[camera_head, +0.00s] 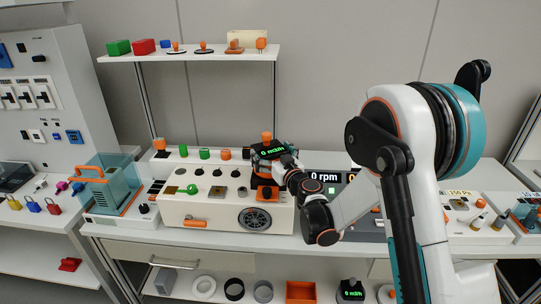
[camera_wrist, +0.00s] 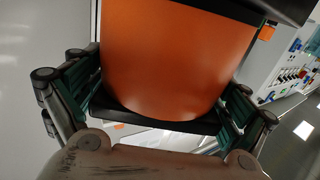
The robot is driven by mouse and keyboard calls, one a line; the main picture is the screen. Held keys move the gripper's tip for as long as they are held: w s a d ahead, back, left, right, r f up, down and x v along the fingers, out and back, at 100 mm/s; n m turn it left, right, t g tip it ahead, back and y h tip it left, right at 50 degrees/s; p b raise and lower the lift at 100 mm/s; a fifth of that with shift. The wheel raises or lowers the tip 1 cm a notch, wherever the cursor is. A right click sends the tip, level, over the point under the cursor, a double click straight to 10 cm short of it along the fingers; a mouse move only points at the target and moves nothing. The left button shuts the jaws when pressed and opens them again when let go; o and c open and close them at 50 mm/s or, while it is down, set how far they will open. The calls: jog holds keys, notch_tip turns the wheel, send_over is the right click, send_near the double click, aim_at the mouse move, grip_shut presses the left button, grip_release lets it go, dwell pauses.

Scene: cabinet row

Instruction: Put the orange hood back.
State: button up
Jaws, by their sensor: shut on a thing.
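In the wrist view my gripper (camera_wrist: 155,95) is shut on a broad, smooth orange piece (camera_wrist: 175,55), which I take for the orange hood. It has a curved edge and a dark rim, and fills the space between the fingers. I cannot tell whether it touches the console.
The white console (camera_head: 190,211) carries several knobs, a round black grille and an orange handle. A shelf (camera_head: 190,56) with small blocks is above. Another "0 m3/h" unit (camera_head: 350,289) stands on the lower shelf.

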jog(key=shift+f, duration=0.15)
jog(key=o, duration=1.1)
